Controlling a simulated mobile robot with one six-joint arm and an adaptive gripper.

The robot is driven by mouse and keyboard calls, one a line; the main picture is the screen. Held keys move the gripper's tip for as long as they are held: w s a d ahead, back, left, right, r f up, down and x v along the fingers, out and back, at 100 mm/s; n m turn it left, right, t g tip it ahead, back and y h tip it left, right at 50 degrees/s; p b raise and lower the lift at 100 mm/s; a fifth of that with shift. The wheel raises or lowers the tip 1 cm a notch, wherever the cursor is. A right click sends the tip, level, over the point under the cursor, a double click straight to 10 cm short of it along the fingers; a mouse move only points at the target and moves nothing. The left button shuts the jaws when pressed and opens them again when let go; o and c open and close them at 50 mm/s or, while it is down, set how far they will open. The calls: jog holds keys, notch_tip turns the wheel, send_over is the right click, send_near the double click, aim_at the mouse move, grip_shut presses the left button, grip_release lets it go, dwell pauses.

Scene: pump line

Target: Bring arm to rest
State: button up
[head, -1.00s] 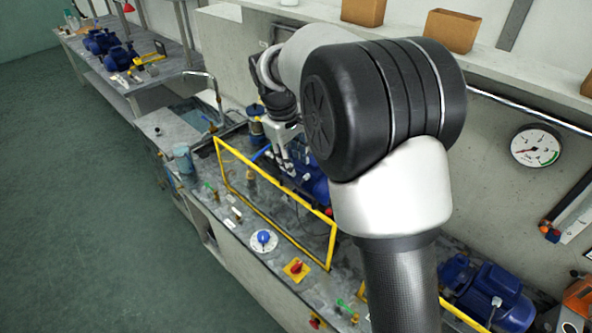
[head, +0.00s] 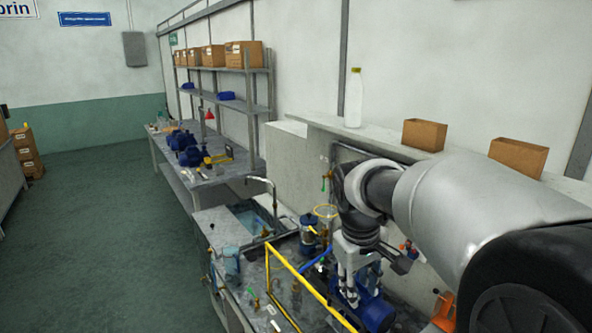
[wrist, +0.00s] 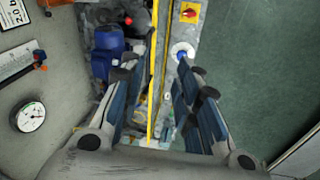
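My gripper (head: 347,284) hangs fingers down over the pump bench in the head view, in front of a blue pump (head: 372,312). In the wrist view my gripper (wrist: 155,72) has its two fingers spread wide apart with nothing between them. A yellow guard rail (wrist: 156,75) shows lengthwise below the gap. The arm reaches in from the lower right of the head view, bent at the wrist.
The yellow rail (head: 300,284) stands along the bench front. A sink (head: 250,217), a glass bottle (head: 354,98) and cardboard boxes (head: 424,135) are close by. A gauge (wrist: 31,117) and a red knob (wrist: 189,13) show in the wrist view. The floor (head: 110,240) is clear.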

jog(key=s+f+m+t+b, duration=0.1)
jog(key=s+f+m+b, duration=0.1)
jog(key=s, duration=1)
jog(key=s+f+m+t+y+b, duration=0.1)
jog(key=s+f+m+b, duration=0.2)
jog(key=s, duration=1)
jog(key=shift+s+d+f+t+b, duration=0.15)
jog(key=shift+d+f+t+b, duration=0.2)
jog(key=shift+f, duration=0.45)
jog(key=shift+d, duration=0.1)
